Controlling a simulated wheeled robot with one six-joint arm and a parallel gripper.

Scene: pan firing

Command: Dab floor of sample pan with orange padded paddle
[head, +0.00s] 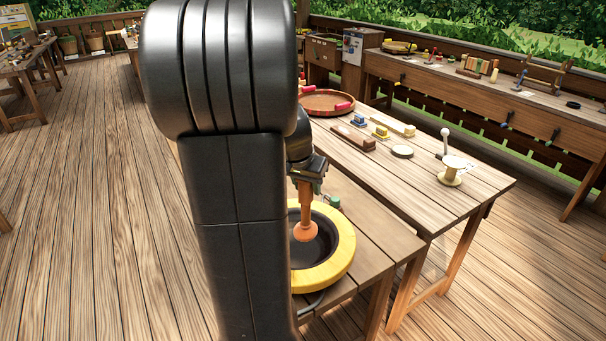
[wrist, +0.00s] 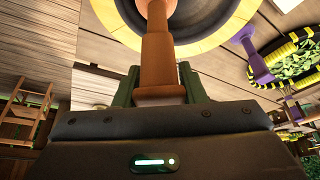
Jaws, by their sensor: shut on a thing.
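The orange padded paddle (head: 305,226) has a brown-orange handle and a round pad at its lower end. My gripper (head: 308,178) is shut on its handle and holds it upright, pad down. The sample pan (head: 345,255) has a wide yellow rim and a dark inside, and stands on the near table. The pad shows over the dark floor of the pan; I cannot tell whether it touches. My arm hides the pan's left part. In the wrist view, the paddle handle (wrist: 157,60) runs up from my gripper (wrist: 160,88) toward the pan's yellow rim (wrist: 212,38).
A green piece (head: 334,201) lies just behind the pan. The wooden deck (head: 90,200) to the left is clear.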

